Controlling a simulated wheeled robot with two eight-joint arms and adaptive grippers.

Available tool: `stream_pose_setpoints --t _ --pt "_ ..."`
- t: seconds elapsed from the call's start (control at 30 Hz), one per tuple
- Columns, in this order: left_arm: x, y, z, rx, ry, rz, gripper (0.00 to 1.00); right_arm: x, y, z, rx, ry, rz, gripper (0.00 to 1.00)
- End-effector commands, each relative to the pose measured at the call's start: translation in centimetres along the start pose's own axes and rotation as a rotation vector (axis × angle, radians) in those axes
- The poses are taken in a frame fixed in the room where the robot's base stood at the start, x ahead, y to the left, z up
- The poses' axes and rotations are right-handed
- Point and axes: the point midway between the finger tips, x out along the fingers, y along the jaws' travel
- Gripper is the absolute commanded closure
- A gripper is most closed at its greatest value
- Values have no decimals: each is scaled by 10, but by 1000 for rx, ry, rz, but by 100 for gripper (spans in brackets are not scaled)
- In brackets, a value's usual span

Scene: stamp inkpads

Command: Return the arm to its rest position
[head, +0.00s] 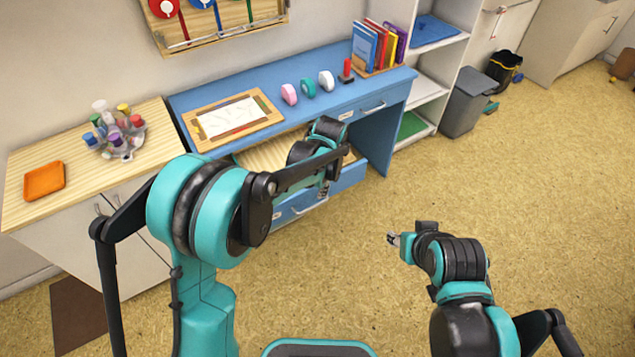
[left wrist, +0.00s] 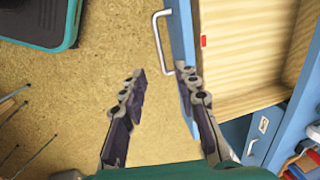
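My left arm reaches over the blue desk (head: 245,83), above a drawer (head: 262,158) that stands open with a bare pale wood inside. My left gripper (head: 324,190) is small and partly hidden by its arm, near the drawer's front. In the left wrist view, the left gripper (left wrist: 162,75) has its fingers apart, with nothing between them. The drawer's silver handle (left wrist: 158,42) lies just beyond the fingertips, and the drawer's inside (left wrist: 245,60) shows at right. My right gripper (head: 393,239) is over open floor, apart from the furniture; its fingers are too small to judge.
On the desk are a framed paper (head: 230,117), pink (head: 289,94), teal (head: 308,88) and white (head: 326,81) inkpads, a red-topped stamp (head: 347,70) and books (head: 375,45). A wooden cabinet (head: 75,185) stands left. The floor (head: 500,170) at right is clear.

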Motion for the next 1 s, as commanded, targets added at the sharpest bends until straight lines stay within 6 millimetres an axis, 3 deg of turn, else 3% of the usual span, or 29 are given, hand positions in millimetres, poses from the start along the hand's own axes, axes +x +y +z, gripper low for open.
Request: stream_pose_setpoints --t 0.23,0.37,0.47,0.7,1.0 --pt "0 0 0 -2 1 0 69 0 0 0 0 0 0 60" --pt "-14 -3 11 -37 17 -7 69 0 0 0 0 0 0 60" --pt "-38 -6 33 -112 50 -19 69 0 0 0 0 0 0 60" --pt "-103 -1 109 -372 170 -60 69 0 0 0 0 0 0 60" --pt "-141 35 200 -704 333 -103 69 0 0 0 0 0 0 60"
